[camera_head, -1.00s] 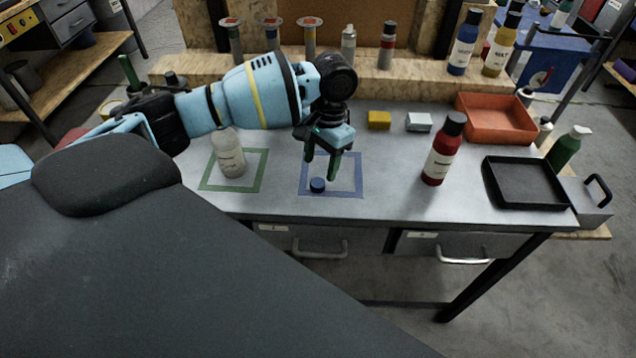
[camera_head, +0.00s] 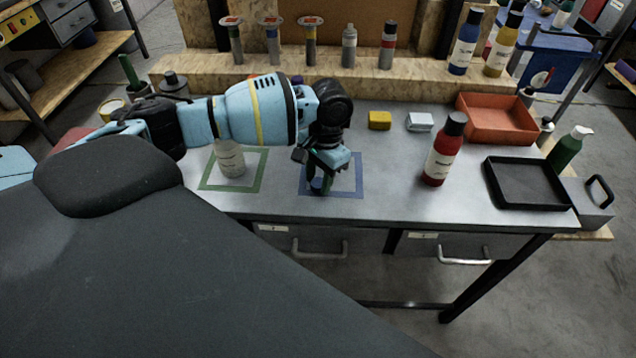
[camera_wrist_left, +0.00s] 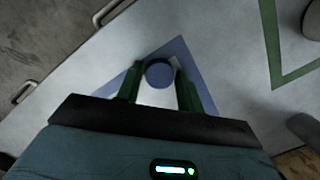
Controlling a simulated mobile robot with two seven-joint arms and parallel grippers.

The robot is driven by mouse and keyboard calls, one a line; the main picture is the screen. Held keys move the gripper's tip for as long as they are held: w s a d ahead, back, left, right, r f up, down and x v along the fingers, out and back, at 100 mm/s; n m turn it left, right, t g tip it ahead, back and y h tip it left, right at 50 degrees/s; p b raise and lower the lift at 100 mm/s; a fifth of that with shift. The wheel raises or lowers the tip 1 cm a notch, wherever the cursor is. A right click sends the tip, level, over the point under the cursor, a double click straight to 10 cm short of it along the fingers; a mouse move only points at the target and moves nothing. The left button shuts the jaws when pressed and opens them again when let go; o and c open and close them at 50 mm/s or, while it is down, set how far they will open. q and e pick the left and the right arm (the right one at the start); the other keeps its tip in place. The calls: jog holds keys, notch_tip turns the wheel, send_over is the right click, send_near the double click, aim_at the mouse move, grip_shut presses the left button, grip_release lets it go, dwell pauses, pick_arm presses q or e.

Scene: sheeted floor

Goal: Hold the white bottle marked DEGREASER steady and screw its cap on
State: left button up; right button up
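The white bottle (camera_head: 231,161) stands upright inside the green taped square on the bench, left of my left gripper. Its label is too small to read, and my left arm hides its top. A small blue cap (camera_head: 316,184) lies on the bench inside the blue taped square. My left gripper (camera_head: 319,186) points down at the cap. In the left wrist view, its two green fingers (camera_wrist_left: 160,85) are open, one on each side of the cap (camera_wrist_left: 159,73), with gaps visible. My right gripper is not in view.
A red bottle (camera_head: 441,152) stands right of the blue square (camera_head: 350,186). More bottles stand on the rear shelf. The bench between blue square and red bottle is clear.

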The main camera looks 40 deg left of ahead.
aim_at(317, 183)
pick_arm(q)
jog(key=c, duration=0.5)
jog(key=shift+c, duration=0.2)
jog(key=shift+r, duration=0.1)
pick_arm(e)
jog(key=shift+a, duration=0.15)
pick_arm(q)
jog(key=shift+r, duration=0.6)
notch_tip(317, 183, up, 2)
jog(key=shift+r, duration=0.15)
jog(key=s+d, duration=0.3)
jog(key=d, duration=0.4)
jog(key=s+d+r+p, duration=0.1)
jog(key=s+d, duration=0.2)
jog(key=d, duration=0.5)
jog(key=shift+r, duration=0.15)
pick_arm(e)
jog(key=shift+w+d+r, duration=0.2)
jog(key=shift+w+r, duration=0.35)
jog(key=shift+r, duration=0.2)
pick_arm(q)
jog(key=shift+s+a, duration=0.1)
jog(key=shift+a, duration=0.05)
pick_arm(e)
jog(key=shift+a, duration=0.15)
